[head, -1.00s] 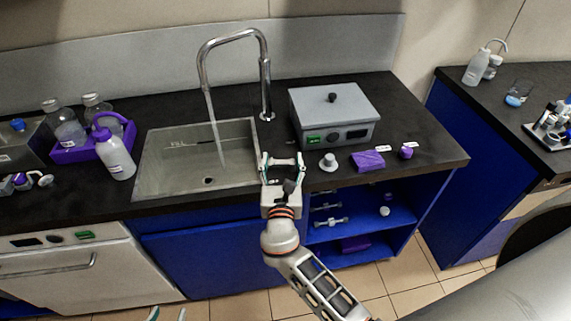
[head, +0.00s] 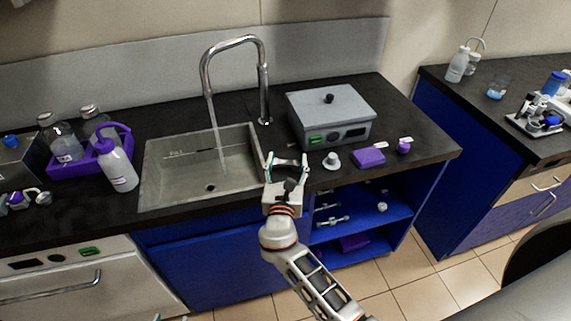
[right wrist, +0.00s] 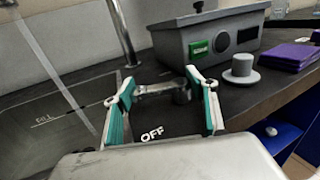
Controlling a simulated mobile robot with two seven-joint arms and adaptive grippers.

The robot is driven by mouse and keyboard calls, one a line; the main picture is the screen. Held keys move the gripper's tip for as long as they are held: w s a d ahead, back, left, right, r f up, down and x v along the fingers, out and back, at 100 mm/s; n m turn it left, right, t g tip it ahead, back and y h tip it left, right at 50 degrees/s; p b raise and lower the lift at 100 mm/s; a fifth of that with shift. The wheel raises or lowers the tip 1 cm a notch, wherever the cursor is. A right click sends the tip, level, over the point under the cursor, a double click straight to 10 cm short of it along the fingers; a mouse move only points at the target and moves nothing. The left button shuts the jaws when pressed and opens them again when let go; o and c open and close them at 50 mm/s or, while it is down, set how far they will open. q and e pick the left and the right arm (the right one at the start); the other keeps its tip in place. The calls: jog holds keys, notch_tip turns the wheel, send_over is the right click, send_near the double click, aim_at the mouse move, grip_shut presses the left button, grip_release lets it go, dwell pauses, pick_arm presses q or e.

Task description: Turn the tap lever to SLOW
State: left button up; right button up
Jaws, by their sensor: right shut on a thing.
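The tap lever (right wrist: 158,89) is a short metal bar at the sink's right front edge. In the right wrist view it spans the space between the two teal-lined fingers. My right gripper (head: 287,163) is shut on the lever, with its fingers set wide. A white OFF label (right wrist: 152,133) lies on the counter just in front of the lever; no SLOW label can be read. The curved metal tap (head: 233,42) stands behind, and a thin stream runs from it into the sink (head: 160,197). Of my left gripper (head: 172,318) only tips show at the bottom edge.
A grey box (head: 332,112) with a green display stands behind and right of the gripper. A white hat-shaped piece (head: 332,161), a purple block (head: 369,156) and a small purple piece (head: 404,146) lie rightward. A white bottle (head: 117,168) and purple caddy (head: 72,168) stand left.

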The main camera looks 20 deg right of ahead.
jog(key=shift+w+a+r, duration=0.15)
jog(key=shift+r, duration=0.1)
jog(key=o, duration=1.6)
jog(key=shift+f, duration=0.15)
